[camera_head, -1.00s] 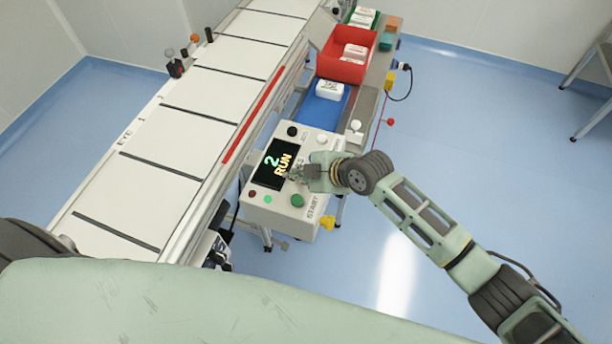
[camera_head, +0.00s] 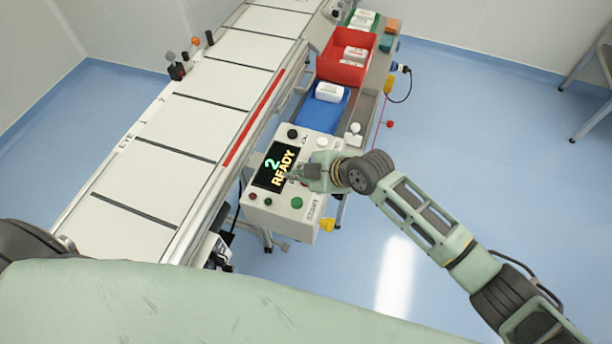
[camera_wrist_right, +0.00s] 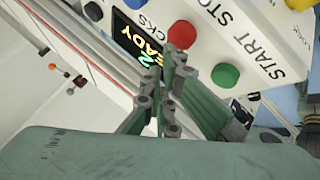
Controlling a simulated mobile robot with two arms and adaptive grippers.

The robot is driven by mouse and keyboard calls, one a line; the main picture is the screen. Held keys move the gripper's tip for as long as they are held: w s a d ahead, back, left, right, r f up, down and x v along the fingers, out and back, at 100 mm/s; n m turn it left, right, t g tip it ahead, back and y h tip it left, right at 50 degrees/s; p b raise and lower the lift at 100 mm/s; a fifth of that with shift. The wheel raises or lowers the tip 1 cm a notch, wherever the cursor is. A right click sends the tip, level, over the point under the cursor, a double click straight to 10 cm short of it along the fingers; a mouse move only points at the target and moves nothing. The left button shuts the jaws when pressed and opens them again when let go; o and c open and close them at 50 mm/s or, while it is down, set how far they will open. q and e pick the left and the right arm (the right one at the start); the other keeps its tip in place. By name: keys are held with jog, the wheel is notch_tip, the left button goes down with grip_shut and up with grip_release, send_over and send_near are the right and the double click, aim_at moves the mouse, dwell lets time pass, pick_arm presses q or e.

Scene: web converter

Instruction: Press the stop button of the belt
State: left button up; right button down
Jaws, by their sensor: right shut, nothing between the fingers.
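The control box (camera_head: 310,222) stands beside the conveyor belt (camera_head: 150,165). Its dark display (camera_head: 276,165) reads "2 READY". In the right wrist view, the red stop button (camera_wrist_right: 181,34) sits by the "STOP" label, and the green start button (camera_wrist_right: 225,76) by "START". The green button also shows in the head view (camera_head: 297,202); the red one is hidden there behind my right gripper (camera_head: 297,175). My right gripper is shut and empty, with its fingertips (camera_wrist_right: 172,68) close to the red button; contact cannot be told. My left gripper is out of view.
The box also carries a black knob (camera_head: 293,133), a white button (camera_head: 322,142) and small lamps (camera_head: 268,202). Behind it are a blue tray (camera_head: 322,112) with a white pack and a red bin (camera_head: 343,70). Open floor (camera_head: 480,150) lies to the right.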

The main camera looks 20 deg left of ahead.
jog(key=shift+r, duration=0.25)
notch_tip(320, 180, up, 5)
jog(key=p, duration=0.3)
jog(key=shift+f+p, duration=0.1)
jog(key=shift+p, duration=0.3)
dwell(0.6)
